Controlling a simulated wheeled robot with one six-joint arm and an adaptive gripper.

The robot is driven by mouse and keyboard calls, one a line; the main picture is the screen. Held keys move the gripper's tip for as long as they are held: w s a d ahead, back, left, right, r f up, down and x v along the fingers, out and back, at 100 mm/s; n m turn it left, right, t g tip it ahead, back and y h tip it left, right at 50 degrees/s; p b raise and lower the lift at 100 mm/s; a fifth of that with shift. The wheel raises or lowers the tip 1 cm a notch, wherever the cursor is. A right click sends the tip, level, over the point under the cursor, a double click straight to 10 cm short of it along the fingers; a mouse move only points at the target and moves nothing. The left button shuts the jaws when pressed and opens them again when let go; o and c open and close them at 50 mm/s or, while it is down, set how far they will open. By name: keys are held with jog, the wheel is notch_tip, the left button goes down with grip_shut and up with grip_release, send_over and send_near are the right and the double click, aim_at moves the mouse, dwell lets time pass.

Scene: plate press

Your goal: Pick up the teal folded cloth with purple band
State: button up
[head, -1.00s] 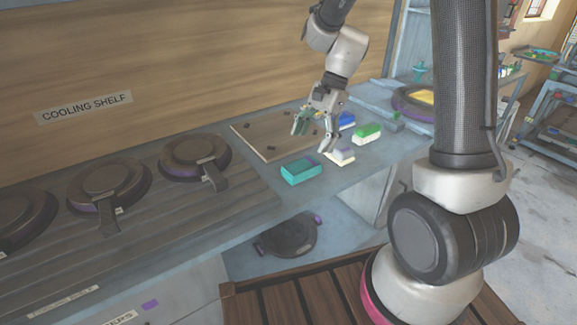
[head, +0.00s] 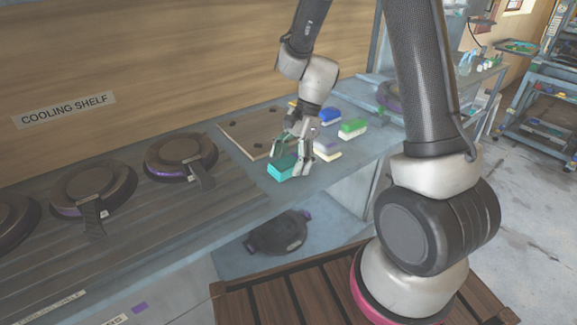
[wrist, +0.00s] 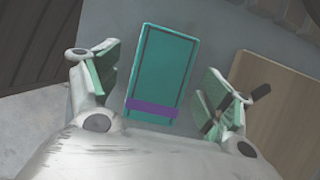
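The teal folded cloth (head: 281,169) lies on the grey bench, near its front edge. In the wrist view the teal cloth (wrist: 162,72) lies between my open fingers, with its purple band (wrist: 151,109) at the end nearer my palm. My gripper (head: 292,158) is over the cloth in the head view and hides part of it, including the band. In the wrist view my gripper (wrist: 158,92) is open, with a gap between each finger and the cloth. I cannot tell how far the fingertips are above the bench.
A wooden board (head: 250,130) lies behind the cloth. Blue (head: 330,116), green (head: 352,127) and purple-and-cream (head: 327,149) blocks sit to the right. Round dark presses (head: 181,152) stand on the shelf to the left. Another round press (head: 278,233) is on a lower shelf.

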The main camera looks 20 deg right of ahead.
jog(key=c, duration=1.1)
jog(key=shift+o, duration=0.2)
